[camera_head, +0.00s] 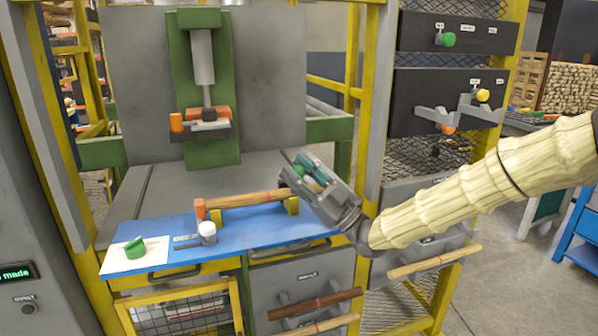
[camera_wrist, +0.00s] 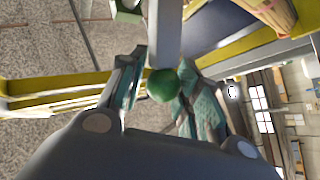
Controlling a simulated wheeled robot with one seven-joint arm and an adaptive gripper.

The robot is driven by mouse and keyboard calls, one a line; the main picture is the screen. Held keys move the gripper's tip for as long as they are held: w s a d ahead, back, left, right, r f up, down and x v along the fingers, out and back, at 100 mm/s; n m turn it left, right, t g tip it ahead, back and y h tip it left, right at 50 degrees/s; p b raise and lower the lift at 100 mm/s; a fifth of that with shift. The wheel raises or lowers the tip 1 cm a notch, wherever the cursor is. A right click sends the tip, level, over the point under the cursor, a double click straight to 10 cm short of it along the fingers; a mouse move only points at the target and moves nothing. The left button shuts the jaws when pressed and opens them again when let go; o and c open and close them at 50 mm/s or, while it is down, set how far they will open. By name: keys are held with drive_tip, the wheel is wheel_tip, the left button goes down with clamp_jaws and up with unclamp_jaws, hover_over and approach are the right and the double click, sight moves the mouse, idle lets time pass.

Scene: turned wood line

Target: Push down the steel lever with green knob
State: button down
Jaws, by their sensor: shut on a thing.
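In the wrist view, a green round knob (camera_wrist: 162,86) sits at the end of a pale grey steel lever (camera_wrist: 165,35) that comes in from the top. My gripper (camera_wrist: 160,90) has one finger on each side of the knob and is shut on it. In the head view, my gripper (camera_head: 310,172) is at the right end of the blue worktop, beside the turned wood piece. The lever is mostly hidden there behind my fingers.
A blue worktop (camera_head: 255,232) holds a wood piece (camera_head: 240,199), a white knob (camera_head: 207,230) and a green part (camera_head: 134,247) on a white sheet. Black panels (camera_head: 462,35) with knobs hang at upper right. A yellow post (camera_head: 373,95) stands behind my gripper.

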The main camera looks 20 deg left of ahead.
drive_tip(key=c, duration=1.1)
unclamp_jaws()
drive_tip(key=shift+s+a+f, duration=0.1)
drive_tip(key=shift+s+f, duration=0.05)
wheel_tip(320, 180, up, 10)
drive_tip(key=shift+r, duration=0.1)
